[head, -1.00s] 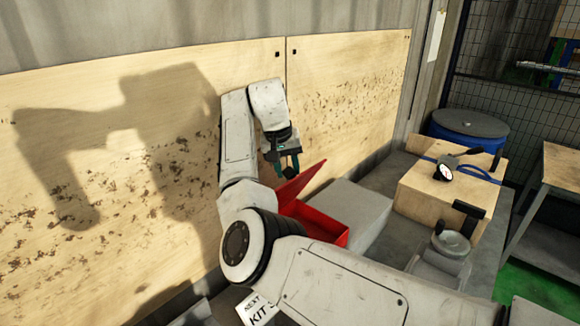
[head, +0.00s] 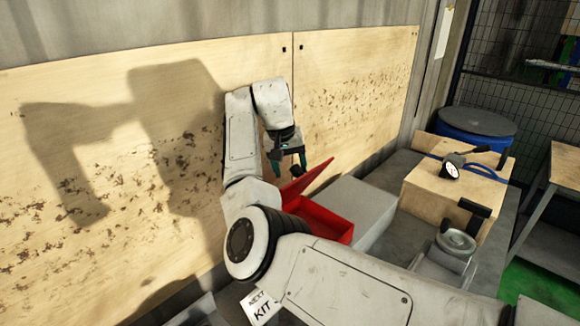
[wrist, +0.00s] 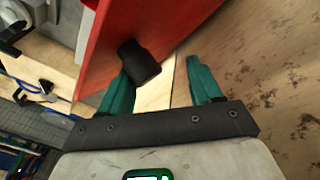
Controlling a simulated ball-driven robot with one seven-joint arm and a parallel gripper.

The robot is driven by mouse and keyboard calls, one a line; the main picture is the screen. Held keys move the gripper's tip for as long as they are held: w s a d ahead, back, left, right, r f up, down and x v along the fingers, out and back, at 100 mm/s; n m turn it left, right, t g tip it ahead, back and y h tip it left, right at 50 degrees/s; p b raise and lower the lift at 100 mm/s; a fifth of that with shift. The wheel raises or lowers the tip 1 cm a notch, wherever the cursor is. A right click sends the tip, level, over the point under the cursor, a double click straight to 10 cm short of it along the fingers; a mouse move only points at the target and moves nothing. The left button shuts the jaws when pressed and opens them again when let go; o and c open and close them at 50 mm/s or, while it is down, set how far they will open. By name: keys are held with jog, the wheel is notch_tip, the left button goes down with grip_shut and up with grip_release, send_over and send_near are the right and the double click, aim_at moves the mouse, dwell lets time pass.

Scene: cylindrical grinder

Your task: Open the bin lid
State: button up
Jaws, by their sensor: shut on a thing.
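The red bin (head: 328,222) stands open on the bench, with its interior partly showing. Its red lid (head: 306,181) is tilted up steeply. The lid also fills the upper left of the wrist view (wrist: 105,50), with a black knob (wrist: 140,62) standing out from its face. My gripper (head: 288,165) is at the lid's wall-facing side, its teal fingers pointing down. It is shut on the lid's knob; in the wrist view the knob sits by the left finger and its exact contact is unclear.
A wooden panel wall (head: 350,90) stands close behind my arm. A grey block (head: 362,205) is right of the bin. Farther right are a wooden box (head: 430,196) with a dial gauge (head: 452,170) and a blue drum (head: 475,140). A "NEXT KIT" card (head: 260,306) lies in front.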

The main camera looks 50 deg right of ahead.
jog(key=shift+w+a+r, duration=0.1)
jog(key=shift+w+a, duration=0.05)
jog(key=b+v, duration=0.2)
jog(key=v, duration=0.8)
jog(key=shift+r+b, duration=0.25)
jog(key=shift+b, duration=0.15)
